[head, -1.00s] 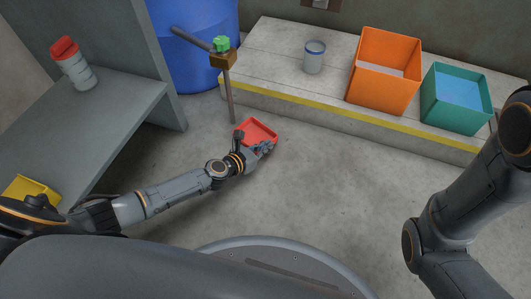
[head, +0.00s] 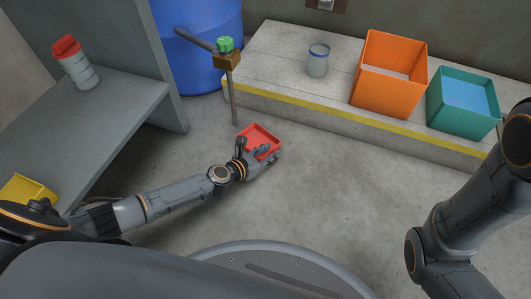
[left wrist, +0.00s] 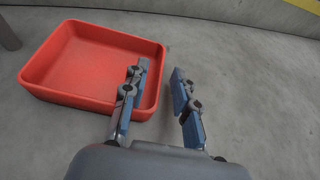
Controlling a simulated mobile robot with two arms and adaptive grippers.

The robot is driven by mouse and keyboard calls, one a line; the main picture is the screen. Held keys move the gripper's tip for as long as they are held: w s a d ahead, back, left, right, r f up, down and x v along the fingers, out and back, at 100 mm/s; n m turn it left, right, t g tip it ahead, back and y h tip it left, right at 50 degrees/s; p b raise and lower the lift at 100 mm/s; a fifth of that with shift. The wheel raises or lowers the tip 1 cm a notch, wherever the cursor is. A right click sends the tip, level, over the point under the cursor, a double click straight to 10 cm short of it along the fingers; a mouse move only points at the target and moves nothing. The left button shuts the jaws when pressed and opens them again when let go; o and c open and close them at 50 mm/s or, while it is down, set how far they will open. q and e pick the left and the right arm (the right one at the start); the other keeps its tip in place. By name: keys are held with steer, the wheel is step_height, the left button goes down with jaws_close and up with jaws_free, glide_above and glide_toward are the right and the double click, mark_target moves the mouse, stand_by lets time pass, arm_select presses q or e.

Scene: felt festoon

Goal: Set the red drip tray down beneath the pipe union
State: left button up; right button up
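The red drip tray (head: 270,132) is at floor level near the foot of the upright grey pipe, a little to its right. It appears level in the left wrist view (left wrist: 60,93). The pipe union looks to be the brass-coloured block (head: 226,61) with a green top (head: 225,43), high on that pipe. My left gripper (head: 252,147) is at the tray's near side. In the left wrist view its fingers (left wrist: 156,88) are apart, one over the tray's inside and one outside its side wall. My right gripper is out of view; only its arm shows.
A blue barrel (head: 200,62) stands behind the pipe. A concrete ledge (head: 280,48) with a yellow edge holds a glass jar (head: 318,62), an orange bin (head: 385,94) and a teal bin (head: 460,120). A grey bench (head: 118,98) is at left. The floor at centre right is clear.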

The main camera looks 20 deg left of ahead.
arm_select(q)
steer(key=shift+s+r, duration=0.1)
steer(key=shift+r, duration=0.2)
steer(key=p+v, duration=0.3)
steer(key=v, duration=0.7)
steer(key=shift+s+a+p, duration=0.2)
steer(key=shift+s+p, duration=0.1)
steer(key=shift+p, duration=0.1)
steer(key=shift+s+a+r, duration=0.2)
steer(key=shift+s+a, duration=0.05)
steer(key=shift+s, duration=0.25)
